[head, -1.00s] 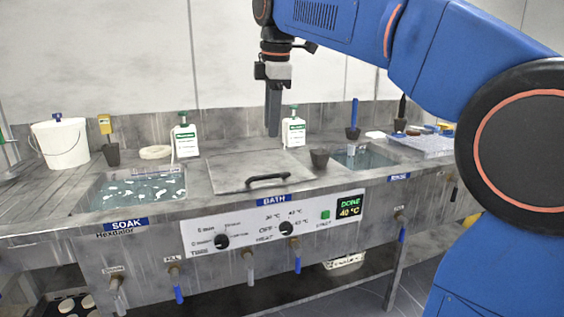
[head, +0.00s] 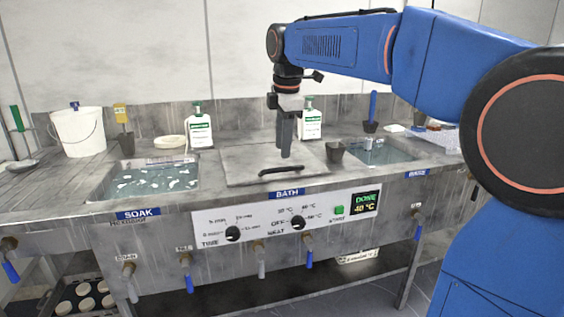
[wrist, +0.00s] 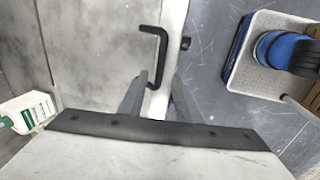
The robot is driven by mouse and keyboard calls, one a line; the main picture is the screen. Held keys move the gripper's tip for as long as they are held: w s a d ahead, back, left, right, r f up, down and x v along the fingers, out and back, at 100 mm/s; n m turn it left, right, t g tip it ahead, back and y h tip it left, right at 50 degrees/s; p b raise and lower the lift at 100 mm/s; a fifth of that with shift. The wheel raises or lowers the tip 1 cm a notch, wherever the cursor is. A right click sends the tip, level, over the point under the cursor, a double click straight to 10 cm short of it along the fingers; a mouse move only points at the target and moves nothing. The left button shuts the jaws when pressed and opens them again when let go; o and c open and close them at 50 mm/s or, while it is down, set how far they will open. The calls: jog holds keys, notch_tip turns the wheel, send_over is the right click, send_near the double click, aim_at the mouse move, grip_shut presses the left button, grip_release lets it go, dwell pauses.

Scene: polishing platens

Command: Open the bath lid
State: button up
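The bath lid (head: 240,165) is a flat grey metal plate lying shut over the bath, between the soak basin and the rinse basin. Its black bar handle (head: 281,170) is near its front edge, above the BATH label. My gripper (head: 285,150) points down over the lid, behind the handle in the picture and apart from it. The bath's inside is hidden.
Bottles (head: 199,128) (head: 311,122) stand behind the lid. A dark cup (head: 335,152) is at its right. The soak basin (head: 155,182) and rinse basin (head: 380,153) hold liquid. The control panel (head: 285,217) is on the front, reading DONE 40 °C.

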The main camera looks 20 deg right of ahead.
aim_at(282, 168)
jog(key=shift+w+f, duration=0.2)
jog(key=shift+f, duration=0.8)
jog(key=shift+w+f, duration=0.15)
jog(key=shift+f, duration=0.85)
jog(key=shift+w+f, duration=0.2)
jog(key=shift+f, duration=0.8)
grip_shut()
